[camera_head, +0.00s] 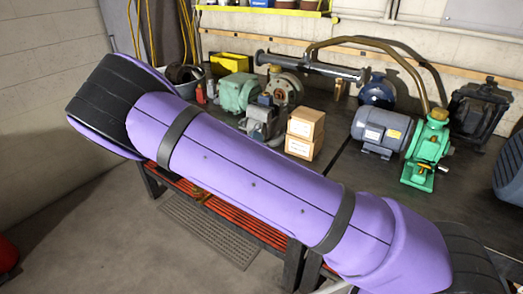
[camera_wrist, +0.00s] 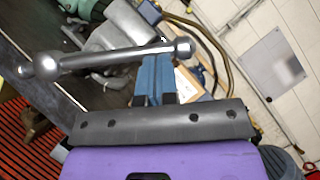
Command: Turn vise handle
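The vise handle (camera_wrist: 110,57), a silver bar with a ball at each end, runs across the upper left of the wrist view. The grey vise (camera_wrist: 130,25) is behind it; in the head view the vise (camera_head: 262,118) seems to be the grey piece behind my arm, with its handle hidden. My gripper (camera_wrist: 158,62) has two blue fingers close together, with no object visible between them. Their tips reach the bar, which crosses in front of them. I cannot tell whether they touch it.
Two cardboard boxes (camera_head: 304,130) stand right of the vise. A green motor (camera_head: 238,91), a blue-grey motor (camera_head: 381,131) and a bright green pump (camera_head: 427,150) are on the dark bench (camera_head: 350,190). My purple arm covers the bench's front edge.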

